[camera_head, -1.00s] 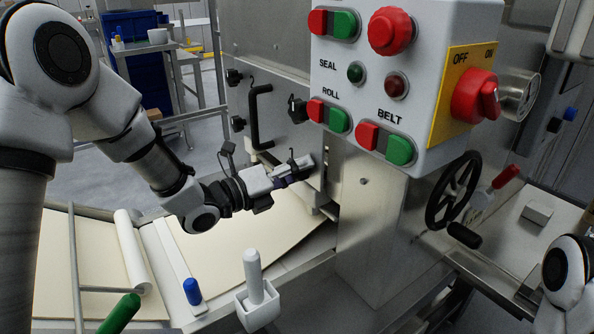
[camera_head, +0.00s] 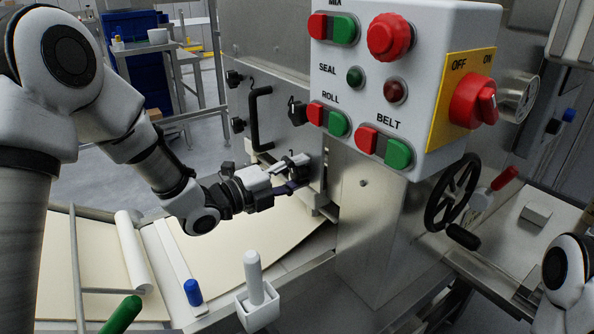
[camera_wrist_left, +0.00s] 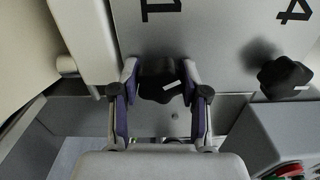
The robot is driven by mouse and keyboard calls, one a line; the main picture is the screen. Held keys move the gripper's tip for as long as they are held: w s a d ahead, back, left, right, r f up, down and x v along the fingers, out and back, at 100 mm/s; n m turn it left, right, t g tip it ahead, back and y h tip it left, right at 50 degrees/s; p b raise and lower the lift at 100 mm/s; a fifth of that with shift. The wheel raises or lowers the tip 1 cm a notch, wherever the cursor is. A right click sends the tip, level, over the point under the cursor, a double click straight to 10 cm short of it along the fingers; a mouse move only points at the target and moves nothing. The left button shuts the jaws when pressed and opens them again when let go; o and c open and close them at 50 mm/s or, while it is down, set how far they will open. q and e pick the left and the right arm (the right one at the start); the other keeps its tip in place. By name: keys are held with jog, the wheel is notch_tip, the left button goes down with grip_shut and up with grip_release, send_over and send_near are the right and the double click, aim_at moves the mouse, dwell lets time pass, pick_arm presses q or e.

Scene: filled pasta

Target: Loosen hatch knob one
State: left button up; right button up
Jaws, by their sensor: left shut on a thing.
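Hatch knob one (camera_wrist_left: 156,90) is a dark lobed knob with a white mark, beside the black "1" on the grey hatch in the left wrist view. My left gripper (camera_wrist_left: 160,76) has its purple-padded fingers on either side of it and is shut on it. In the head view my left gripper (camera_head: 299,171) is at the lower right of the hatch (camera_head: 285,75), and the held knob is mostly hidden by the fingers. My right gripper is out of view.
Knob four (camera_wrist_left: 284,78) sits right of the held knob in the wrist view. A black hatch handle (camera_head: 256,122) and other dark knobs (camera_head: 297,110) are near my left arm. The control box (camera_head: 410,75) hangs to the right. A dough sheet (camera_head: 235,225) lies below.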

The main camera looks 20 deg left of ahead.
pick_arm(q)
jog(key=n+p, duration=0.1)
jog(key=n, duration=0.2)
jog(key=shift+n, duration=0.4)
jog(key=n+p, duration=0.2)
jog(key=n, duration=0.2)
jog(key=shift+n, duration=0.3)
jog(key=n+p, duration=0.2)
jog(key=n, duration=0.2)
jog(key=n+p, duration=0.2)
jog(key=n, duration=0.2)
jog(key=n+p, duration=0.3)
jog(key=n, duration=0.3)
jog(key=shift+s+d, duration=0.1)
jog(key=n+p, duration=0.2)
jog(key=n, duration=0.2)
jog(key=shift+f+n, duration=0.1)
jog(key=shift+n, duration=0.2)
jog(key=o, duration=1.1)
